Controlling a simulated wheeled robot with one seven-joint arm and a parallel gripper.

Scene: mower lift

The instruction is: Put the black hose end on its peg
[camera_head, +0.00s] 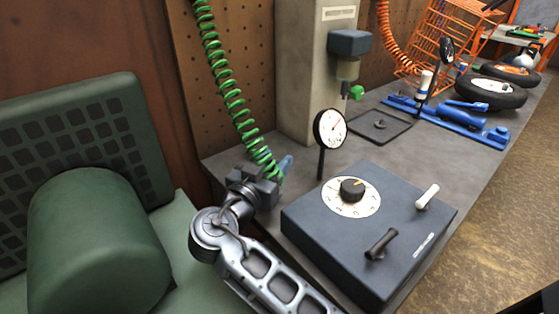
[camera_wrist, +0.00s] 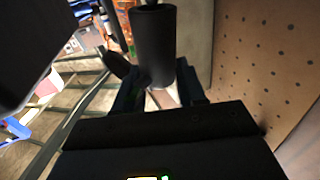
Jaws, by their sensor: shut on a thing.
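My gripper (camera_head: 277,172) is at the left end of the grey bench, beside the tall grey column. It also shows in the wrist view (camera_wrist: 158,95), where its fingers are closed around a black cylinder, which I take to be the black hose end (camera_wrist: 154,45). In the head view a green coiled hose (camera_head: 227,88) hangs down to my gripper, and the held end is mostly hidden there. I cannot make out with certainty the peg for it in either view.
A dark box (camera_head: 335,230) with a dial knob, a black handle (camera_head: 381,243) and a white handle (camera_head: 427,196) stands right of my arm. A round gauge (camera_head: 330,127) stands behind it. The grey column (camera_head: 310,90) and pegboard (camera_head: 235,50) are close behind my gripper. A green seat (camera_head: 95,240) is at left.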

